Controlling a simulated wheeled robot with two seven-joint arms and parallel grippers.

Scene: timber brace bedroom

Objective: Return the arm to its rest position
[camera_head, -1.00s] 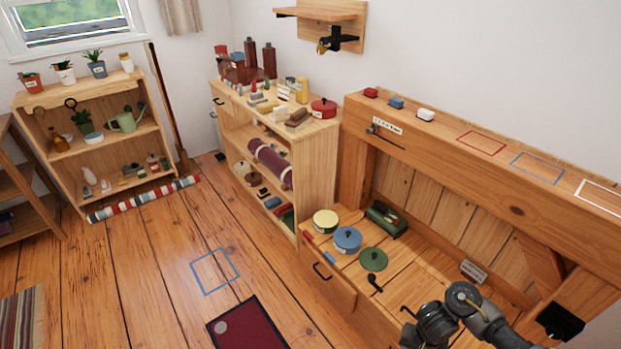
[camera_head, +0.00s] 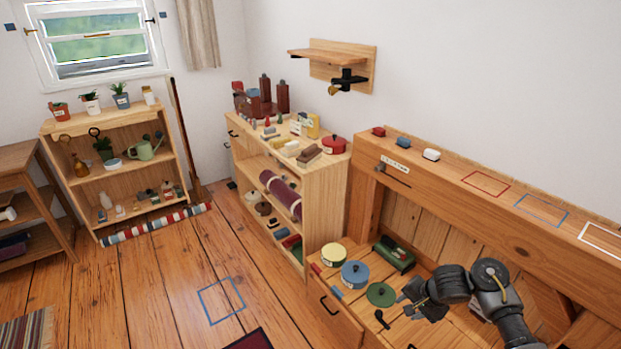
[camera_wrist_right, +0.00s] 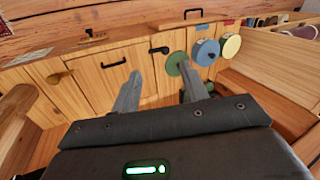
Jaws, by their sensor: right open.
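My right arm comes in from the lower right of the head view, over the low wooden bench top. Its gripper (camera_head: 412,304) is open and empty, just right of the green round lid (camera_head: 381,294). In the right wrist view the two grey fingers of the gripper (camera_wrist_right: 160,88) stand apart with nothing between them. Beyond them are the green lid (camera_wrist_right: 177,63), a blue pot (camera_wrist_right: 206,52) and a yellow pot (camera_wrist_right: 230,46). My left gripper is in neither view.
A wooden ledge (camera_head: 440,178) with red, blue and white blocks and coloured outlines runs behind the arm. A packed shelf (camera_head: 330,200) stands left of the bench. Open floor (camera_head: 150,285) lies at left, with a blue outlined square (camera_head: 221,300).

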